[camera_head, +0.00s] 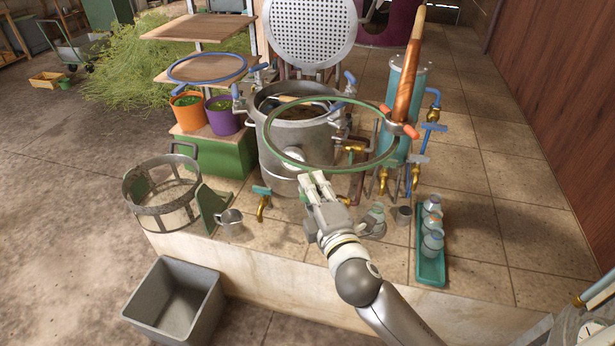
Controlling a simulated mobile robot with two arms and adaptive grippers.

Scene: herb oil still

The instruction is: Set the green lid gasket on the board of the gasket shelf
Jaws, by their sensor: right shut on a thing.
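The green lid gasket (330,171) is a large thin ring. My right gripper (316,178) is shut on its near edge and holds it in front of and above the still pot (296,112). The ring overlaps the pot's right side and the teal column in the picture. The gasket shelf stands at the back left with an upper board (200,27) and a lower board (190,71). The upper board is bare. A blue ring (207,81) lies on the lower board and overhangs its front. My left gripper is not in view.
Orange (187,112) and purple (223,121) pots stand on a green box below the shelf. A perforated round plate (309,30) stands upright behind the pot. A teal column (402,105) with valves and a wooden-handled paddle (410,70) are right. A basket (160,193) sits front left.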

